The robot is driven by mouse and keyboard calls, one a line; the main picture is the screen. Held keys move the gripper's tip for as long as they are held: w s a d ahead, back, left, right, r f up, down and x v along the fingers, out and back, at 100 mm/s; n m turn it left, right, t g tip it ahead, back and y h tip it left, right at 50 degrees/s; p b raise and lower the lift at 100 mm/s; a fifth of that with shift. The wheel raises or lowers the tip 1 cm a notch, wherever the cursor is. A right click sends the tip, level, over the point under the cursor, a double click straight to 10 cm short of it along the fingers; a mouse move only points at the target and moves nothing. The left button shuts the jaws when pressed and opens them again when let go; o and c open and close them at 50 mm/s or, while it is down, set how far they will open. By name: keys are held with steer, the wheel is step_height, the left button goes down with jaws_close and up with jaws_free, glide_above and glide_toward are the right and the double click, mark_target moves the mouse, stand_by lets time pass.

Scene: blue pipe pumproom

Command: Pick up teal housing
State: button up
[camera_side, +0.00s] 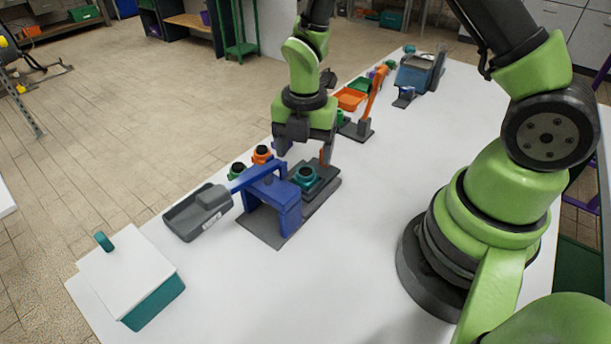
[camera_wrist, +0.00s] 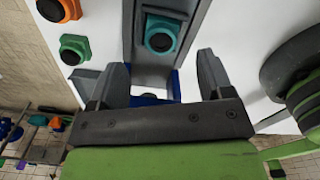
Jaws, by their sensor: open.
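The teal housing (camera_side: 306,176), a squat block with a dark round opening on top, sits on the grey fixture base behind the blue press frame (camera_side: 272,198). In the wrist view the teal housing (camera_wrist: 161,35) is ahead of the fingertips, near the top middle, on a grey track. My gripper (camera_side: 303,148) is above the fixture, close to the housing but apart from it. In the wrist view my gripper (camera_wrist: 160,72) has its two fingers spread wide with nothing between them. The fingertips are partly hidden in the side view.
An orange housing (camera_side: 262,154) and a green housing (camera_side: 237,171) stand left of the fixture. An orange-armed stand (camera_side: 372,105) rises behind.

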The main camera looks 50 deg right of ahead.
mark_target(306, 171)
step_height(306, 171, down, 5)
steer(key=shift+d+r, duration=0.1)
steer(key=shift+r, duration=0.05)
steer(key=c, duration=0.9)
steer(key=shift+c, duration=0.2)
steer(key=shift+r, duration=0.1)
